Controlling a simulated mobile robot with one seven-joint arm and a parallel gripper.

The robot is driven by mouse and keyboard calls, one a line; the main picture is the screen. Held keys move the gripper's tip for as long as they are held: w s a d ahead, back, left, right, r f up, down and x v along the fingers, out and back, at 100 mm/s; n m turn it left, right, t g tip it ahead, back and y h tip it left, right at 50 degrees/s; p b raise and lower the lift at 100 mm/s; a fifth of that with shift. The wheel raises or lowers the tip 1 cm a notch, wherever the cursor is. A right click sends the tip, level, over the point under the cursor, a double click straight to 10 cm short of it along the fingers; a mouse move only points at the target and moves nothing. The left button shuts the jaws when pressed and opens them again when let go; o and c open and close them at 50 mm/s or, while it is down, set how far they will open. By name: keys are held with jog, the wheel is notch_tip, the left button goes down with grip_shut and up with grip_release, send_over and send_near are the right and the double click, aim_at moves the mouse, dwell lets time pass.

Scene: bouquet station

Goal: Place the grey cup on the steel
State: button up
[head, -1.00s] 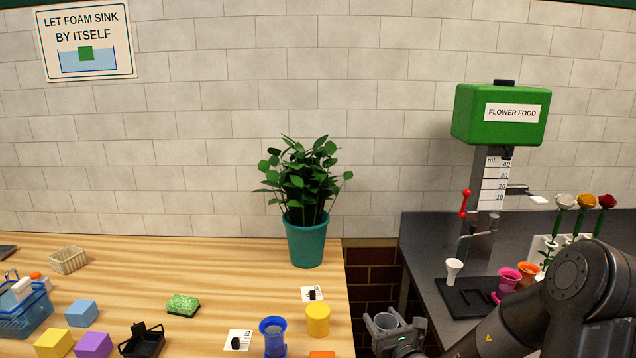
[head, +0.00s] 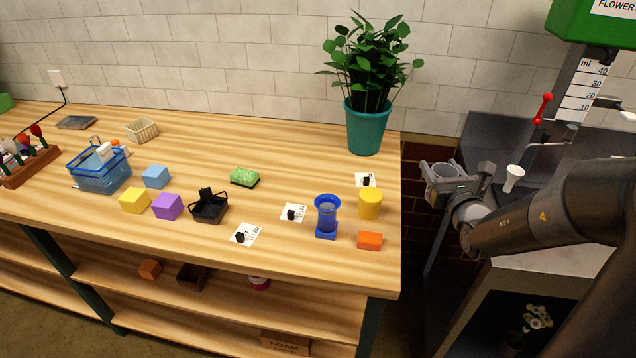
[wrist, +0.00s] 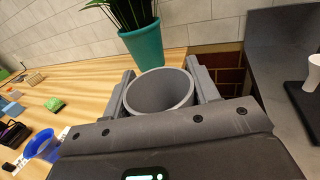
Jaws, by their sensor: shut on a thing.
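The grey cup (head: 443,172) is held in my gripper (head: 446,178), which is shut on it. In the wrist view the cup (wrist: 160,91) sits between the two fingers, its open mouth toward the camera, and it looks empty. My gripper is over the gap between the wooden table (head: 300,150) and the dark steel counter (head: 487,130). In the wrist view the steel counter (wrist: 275,50) lies to the right of the cup. My arm hides much of the counter in the head view.
A white cup (head: 514,177) stands on the steel counter near my gripper, below the flower food dispenser (head: 575,105). On the table's right end are a potted plant (head: 366,130), a blue vase (head: 327,215), a yellow cylinder (head: 370,204) and an orange block (head: 369,240).

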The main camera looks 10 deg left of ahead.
notch_tip(320, 180, up, 6)
jog(key=f, duration=0.1)
jog(key=w+a+r+n+g+y, duration=0.1)
jog(key=w+a+n+g+y, duration=0.35)
jog(key=a, duration=0.35)
jog(key=w+a+r+n+g+y, duration=0.25)
jog(key=a+n+y, duration=0.2)
jog(key=a, duration=0.25)
jog(key=w+a+f+n+g+y, duration=0.3)
jog(key=a+f+g, duration=0.3)
jog(key=f+g, duration=0.2)
jog(key=shift+w+a+f+n+y, duration=0.15)
jog(key=shift+w+f+n+y, duration=0.2)
jog(key=shift+n, duration=0.35)
jog(key=shift+s+r, duration=0.1)
jog(key=shift+w+a+f, duration=0.25)
jog(key=shift+a+f, duration=1.5)
jog(key=shift+a, duration=0.2)
jog(key=shift+w+a+f, duration=0.2)
jog(key=shift+a+f, duration=1.55)
jog(key=shift+a, duration=0.15)
jog(key=shift+w+a+f, duration=0.25)
jog(key=shift+a+f, duration=1.5)
jog(key=shift+a, duration=0.2)
jog(key=shift+f, duration=0.15)
